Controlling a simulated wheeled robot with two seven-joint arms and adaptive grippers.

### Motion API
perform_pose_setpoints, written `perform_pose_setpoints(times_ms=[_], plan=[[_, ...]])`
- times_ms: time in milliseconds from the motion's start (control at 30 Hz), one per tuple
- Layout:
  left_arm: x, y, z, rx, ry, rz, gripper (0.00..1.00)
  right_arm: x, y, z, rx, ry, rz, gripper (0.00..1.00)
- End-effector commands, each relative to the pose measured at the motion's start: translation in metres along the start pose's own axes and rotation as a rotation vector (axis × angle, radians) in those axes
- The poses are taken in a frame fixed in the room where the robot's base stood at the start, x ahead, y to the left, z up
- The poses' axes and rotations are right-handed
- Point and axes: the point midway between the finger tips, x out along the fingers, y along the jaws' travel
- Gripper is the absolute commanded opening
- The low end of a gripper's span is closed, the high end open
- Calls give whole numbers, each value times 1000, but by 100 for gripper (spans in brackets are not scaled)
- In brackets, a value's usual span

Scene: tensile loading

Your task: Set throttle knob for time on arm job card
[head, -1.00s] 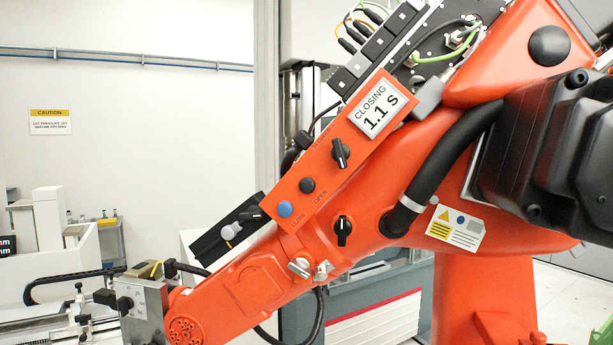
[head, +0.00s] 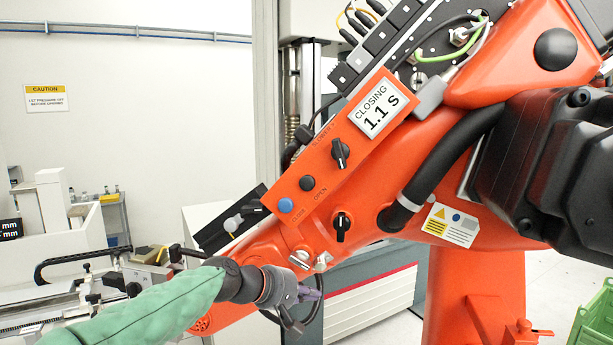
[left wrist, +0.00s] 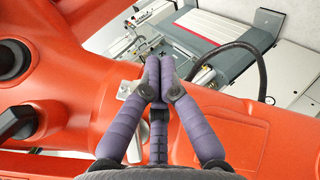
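A white card reading "CLOSING 1.1 S" (head: 377,107) sits on the orange panel of the big orange arm. Below it on the panel is a black knob (head: 340,153) with a white pointer line, beside small "SLOWER" lettering. A blue button (head: 285,205) and a black button (head: 307,183) lie lower left on the panel. A second black knob (head: 341,226) is on the arm's body below. My left gripper (head: 313,294), with purple fingers, is below the panel, apart from both knobs. In the left wrist view its fingertips (left wrist: 161,78) meet, with nothing seen between them. My right gripper is out of view.
Silver fittings (head: 303,260) stick out of the orange arm just above my left gripper. A black hose (head: 440,165) runs along the arm at right. A grey machine (head: 370,300) stands behind. A green crate (head: 594,315) is at lower right.

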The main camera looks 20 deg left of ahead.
Motion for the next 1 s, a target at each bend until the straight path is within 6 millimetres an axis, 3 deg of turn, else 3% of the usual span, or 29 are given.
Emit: perform_pose_setpoints(times_ms=[33,300,600,800,1000], plan=[[-17,19,3,-5,-2,26,0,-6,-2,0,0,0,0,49],[-94,90,23,-39,-37,141,0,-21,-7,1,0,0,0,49],[-174,146,48,-59,-82,245,0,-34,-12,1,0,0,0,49],[-196,159,56,-63,-98,272,0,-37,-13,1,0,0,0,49],[-199,160,57,-64,-101,276,0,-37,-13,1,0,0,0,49]])
